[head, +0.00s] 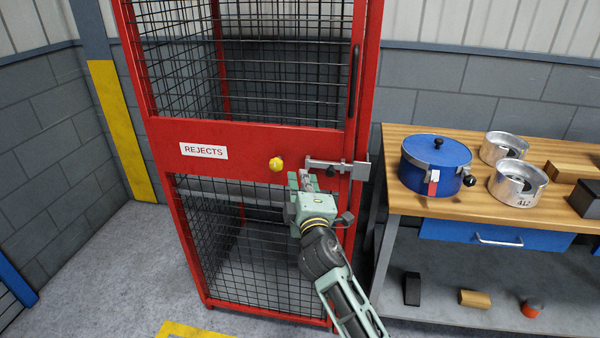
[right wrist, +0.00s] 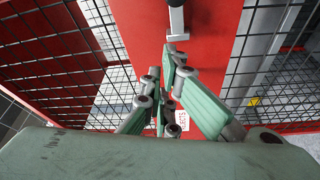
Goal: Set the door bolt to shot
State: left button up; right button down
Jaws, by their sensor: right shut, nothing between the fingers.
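The door bolt (head: 328,165) is a grey metal bar lying level on the red crossbar of the cage door (head: 240,135), beside a grey plate (head: 361,171) at the right door post. Whether its end sits inside the plate is too small to tell. My right gripper (head: 304,177) is shut and empty, with its fingertips just below the bolt's left end; I cannot tell whether they touch. In the right wrist view its fingers (right wrist: 168,62) point at the red crossbar, and a grey metal part (right wrist: 176,20) shows beyond them. My left gripper is not in view.
A yellow knob (head: 276,164) and a REJECTS label (head: 204,151) are on the crossbar left of the bolt. A wooden workbench (head: 400,140) stands close on the right, with a blue pot (head: 436,165) and metal housings (head: 518,184). Floor on the left is clear.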

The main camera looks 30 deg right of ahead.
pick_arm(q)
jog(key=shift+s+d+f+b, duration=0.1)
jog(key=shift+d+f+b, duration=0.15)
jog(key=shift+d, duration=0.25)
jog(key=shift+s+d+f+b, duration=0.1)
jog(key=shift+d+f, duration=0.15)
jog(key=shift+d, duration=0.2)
pick_arm(e)
jog(key=v, duration=0.5)
jog(key=shift+a, duration=0.2)
